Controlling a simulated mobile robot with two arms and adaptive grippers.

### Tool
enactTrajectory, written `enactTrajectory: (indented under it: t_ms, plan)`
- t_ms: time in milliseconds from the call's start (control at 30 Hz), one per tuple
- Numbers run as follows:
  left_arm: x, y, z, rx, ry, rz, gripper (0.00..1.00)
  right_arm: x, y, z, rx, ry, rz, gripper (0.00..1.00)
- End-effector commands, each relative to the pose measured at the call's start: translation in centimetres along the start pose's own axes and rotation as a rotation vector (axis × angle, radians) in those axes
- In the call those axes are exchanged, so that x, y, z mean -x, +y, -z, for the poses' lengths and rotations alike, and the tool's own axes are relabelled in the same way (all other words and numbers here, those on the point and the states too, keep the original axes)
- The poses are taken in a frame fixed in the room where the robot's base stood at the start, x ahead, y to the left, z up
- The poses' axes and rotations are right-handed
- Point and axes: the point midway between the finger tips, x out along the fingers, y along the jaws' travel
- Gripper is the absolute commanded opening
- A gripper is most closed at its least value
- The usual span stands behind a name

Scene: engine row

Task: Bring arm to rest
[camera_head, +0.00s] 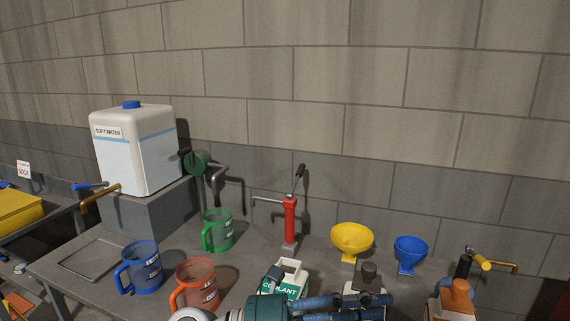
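Links of one of my arms, with a teal joint and dark blue tubes, lie across the bottom edge of the head view, in front of the bench items. I cannot tell which arm it is. No fingertips of either gripper show, so I cannot see whether they are open or hold anything. The arm partly hides a white coolant container (291,275) and a container with a dark cap (370,275).
The grey bench (95,258) holds blue (145,271), orange (198,283) and green (219,232) jugs, a red hand pump (290,220), and yellow (351,240) and blue (410,250) funnels. A soft water tank (150,155) stands at left. An orange-capped container (459,296) is at right.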

Motion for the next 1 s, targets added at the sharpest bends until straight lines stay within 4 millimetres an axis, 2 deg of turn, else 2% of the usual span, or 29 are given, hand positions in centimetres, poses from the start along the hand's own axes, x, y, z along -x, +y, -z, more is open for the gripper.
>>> enactTrajectory:
  t_ms: [33,100,167,233,333,400,467,500,567,633,733,800,900,1000]
  plan:
    - [0.6,-2.9,-0.5,0.049,-0.059,0.158,0.45,0.0,0.0,0.1,0.000,0.002,0.000,0.40]
    - [2.8,-6.6,-2.5,0.120,-0.173,0.368,0.45,0.0,0.0,0.1,0.000,0.002,0.000,0.40]
    - [5.7,-8.7,-4.7,0.194,-0.292,0.529,0.45,0.0,0.0,0.2,0.000,0.003,0.000,0.40]
    - [10.0,-9.6,-7.7,0.295,-0.453,0.688,0.45,0.0,0.0,0.2,0.000,0.003,0.000,0.40]
    - [16.5,-7.7,-11.5,0.454,-0.694,0.844,0.45,0.0,0.0,0.2,0.000,0.004,0.000,0.40]
    - [20.7,-4.8,-13.3,0.570,-0.859,0.910,0.45,0.0,0.0,0.2,0.000,0.005,0.000,0.40]
    - [23.9,-1.6,-14.2,0.669,-0.997,0.940,0.45,0.0,0.0,0.3,0.000,0.005,0.000,0.40]
    - [25.8,0.8,-14.5,0.738,-1.085,0.951,0.45,0.0,0.0,0.3,0.000,0.006,0.000,0.40]
    - [28.4,4.6,-14.4,0.840,-1.213,0.949,0.45,0.0,0.0,0.3,0.000,0.006,0.000,0.40]
    - [31.0,9.2,-13.5,0.963,-1.356,0.926,0.45,0.0,0.0,0.4,0.000,0.007,0.000,0.40]
    - [33.7,16.0,-10.8,1.142,-1.542,0.852,0.45,0.0,0.1,0.4,0.000,0.007,-0.001,0.40]
    - [35.0,20.2,-8.2,1.263,-1.653,0.780,0.45,0.0,0.1,0.4,0.000,0.007,-0.001,0.40]
    - [35.9,24.9,-4.2,1.410,-1.771,0.668,0.45,0.0,0.1,0.4,0.000,0.007,-0.001,0.40]
    - [36.3,28.1,-0.7,1.525,-1.848,0.565,0.45,0.0,0.1,0.4,-0.001,0.007,-0.001,0.40]
